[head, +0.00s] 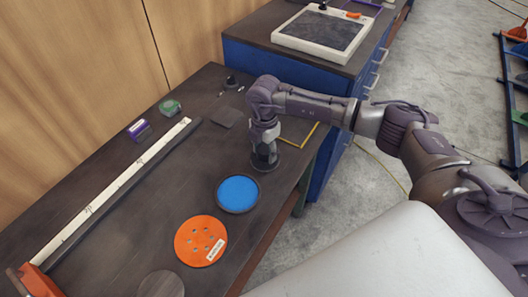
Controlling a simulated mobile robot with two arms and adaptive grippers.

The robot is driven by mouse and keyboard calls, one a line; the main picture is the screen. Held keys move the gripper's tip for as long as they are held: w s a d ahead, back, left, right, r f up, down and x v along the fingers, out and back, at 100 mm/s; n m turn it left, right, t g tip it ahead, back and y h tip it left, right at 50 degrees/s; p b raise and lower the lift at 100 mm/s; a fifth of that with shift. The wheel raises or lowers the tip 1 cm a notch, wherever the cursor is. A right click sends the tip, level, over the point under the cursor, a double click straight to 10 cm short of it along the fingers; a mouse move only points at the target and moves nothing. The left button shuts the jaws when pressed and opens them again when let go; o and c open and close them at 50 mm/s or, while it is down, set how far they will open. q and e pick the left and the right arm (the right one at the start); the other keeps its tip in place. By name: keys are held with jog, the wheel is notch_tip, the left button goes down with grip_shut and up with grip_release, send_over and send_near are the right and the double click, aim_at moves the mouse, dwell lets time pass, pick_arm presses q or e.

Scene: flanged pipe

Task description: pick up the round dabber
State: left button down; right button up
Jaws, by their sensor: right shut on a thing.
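The round dabber (267,165) is a dark, round-based thing at the right edge of the dark workbench. My right gripper (264,148) reaches down over it from above and is shut on it. The gripper and wrist hide its upper part. Its base looks to be at or just above the bench top; I cannot tell whether it touches. My left gripper is out of view.
A blue round pad in a dark dish (257,206) and an orange flange disc (200,241) lie nearer on the bench. A long white ruler (108,196) lies left. A yellow-edged dark sheet (308,135) is close right of the gripper. A blue cabinet (328,164) stands beyond.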

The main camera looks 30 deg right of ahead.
aim_at(264, 148)
jog(key=r+b, duration=0.1)
jog(key=r, duration=0.2)
jog(key=shift+w, duration=0.2)
jog(key=s+d+r+b, duration=0.3)
jog(key=s+d+r, duration=0.3)
jog(key=d, duration=0.4)
jog(key=shift+r, duration=0.7)
